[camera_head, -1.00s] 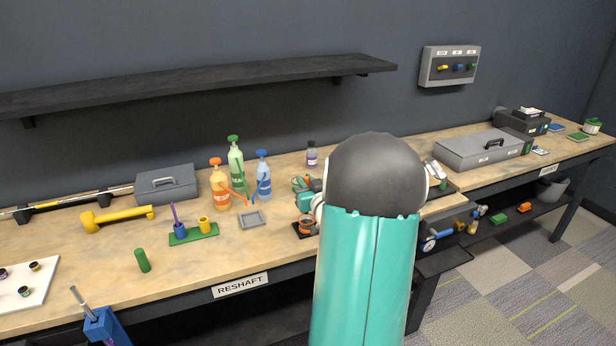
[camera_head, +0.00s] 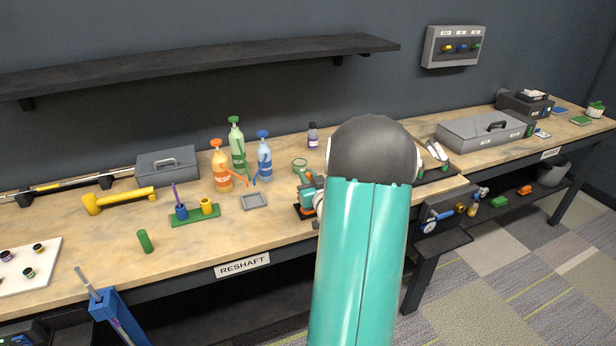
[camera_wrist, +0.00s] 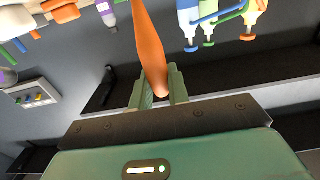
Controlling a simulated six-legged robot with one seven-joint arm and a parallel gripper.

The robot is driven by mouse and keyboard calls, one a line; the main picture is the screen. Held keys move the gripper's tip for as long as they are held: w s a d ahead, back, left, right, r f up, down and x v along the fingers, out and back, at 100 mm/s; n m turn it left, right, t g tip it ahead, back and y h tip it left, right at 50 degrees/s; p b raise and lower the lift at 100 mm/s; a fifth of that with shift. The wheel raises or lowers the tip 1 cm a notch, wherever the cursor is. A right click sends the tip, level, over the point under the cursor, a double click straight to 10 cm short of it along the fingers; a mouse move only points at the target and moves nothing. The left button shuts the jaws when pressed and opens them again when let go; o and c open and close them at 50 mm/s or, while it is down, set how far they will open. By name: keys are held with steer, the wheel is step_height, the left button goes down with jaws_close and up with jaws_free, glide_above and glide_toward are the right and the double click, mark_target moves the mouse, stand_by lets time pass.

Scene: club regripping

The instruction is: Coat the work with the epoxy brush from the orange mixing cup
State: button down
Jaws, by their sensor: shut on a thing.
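My gripper (camera_wrist: 161,88) is shut on an orange tapered handle (camera_wrist: 150,45), seen in the wrist view; I take it to be the epoxy brush. Its bristle end is not clear. In the head view my gripper (camera_head: 309,195) is low over a small black mat (camera_head: 304,213) at the bench's front edge, partly behind my arm. The orange mixing cup is mostly hidden there by my gripper; I cannot tell whether the brush touches it. A blue clamp (camera_head: 112,315) at the front left holds a tilted grey shaft (camera_head: 84,280). Which piece is the work is unclear.
Orange (camera_head: 221,172), green (camera_head: 237,152) and blue (camera_head: 264,160) pump bottles stand behind a small grey tray (camera_head: 254,201). A green rack (camera_head: 195,215) holds blue and yellow cups. A yellow hammer (camera_head: 120,199) and grey toolbox (camera_head: 168,166) lie left. A shelf (camera_head: 200,65) hangs above.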

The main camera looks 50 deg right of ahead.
steer(key=shift+r, duration=3)
